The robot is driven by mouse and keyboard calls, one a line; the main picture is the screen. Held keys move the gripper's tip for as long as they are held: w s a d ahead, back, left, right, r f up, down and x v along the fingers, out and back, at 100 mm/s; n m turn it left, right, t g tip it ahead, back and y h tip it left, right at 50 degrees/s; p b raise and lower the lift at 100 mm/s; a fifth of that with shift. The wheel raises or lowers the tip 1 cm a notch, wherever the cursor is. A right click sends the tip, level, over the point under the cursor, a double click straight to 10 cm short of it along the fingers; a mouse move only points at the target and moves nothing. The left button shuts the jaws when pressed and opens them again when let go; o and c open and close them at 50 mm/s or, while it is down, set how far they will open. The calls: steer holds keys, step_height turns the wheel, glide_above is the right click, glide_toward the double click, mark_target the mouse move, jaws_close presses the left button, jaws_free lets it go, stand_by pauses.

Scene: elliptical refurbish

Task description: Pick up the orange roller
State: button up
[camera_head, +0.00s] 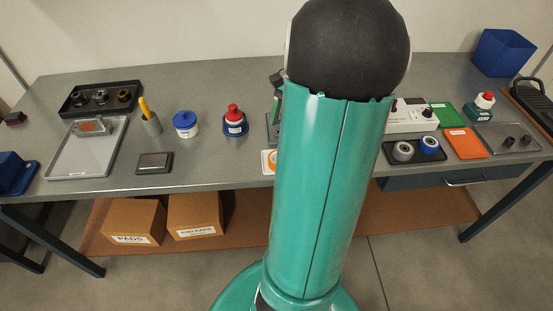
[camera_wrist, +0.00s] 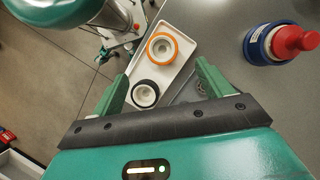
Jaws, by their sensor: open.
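The orange roller (camera_wrist: 162,48) is a ring with an orange rim and a pale hub. In the wrist view it lies at the far end of a white tray (camera_wrist: 178,72), beyond my gripper's fingertips. A black-rimmed roller (camera_wrist: 145,94) lies nearer in the same tray, between the fingers. My gripper (camera_wrist: 162,75) is open, with its two green fingers apart and nothing held. In the head view my arm hides most of this spot; a bit of the white tray (camera_head: 265,167) and an orange edge show at its left side.
A blue base with a red-topped bottle (camera_wrist: 282,43) stands right of the tray; it also shows in the head view (camera_head: 235,124). The table's front edge runs close by the tray. A dark tray with a grey and a blue roller (camera_head: 415,150) stands further right.

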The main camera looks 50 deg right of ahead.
mark_target(272, 158)
steer(key=x, duration=0.9)
steer(key=shift+w+f, duration=0.1)
steer(key=shift+f, duration=0.3)
steer(key=shift+c, duration=0.5)
steer(key=c, duration=1)
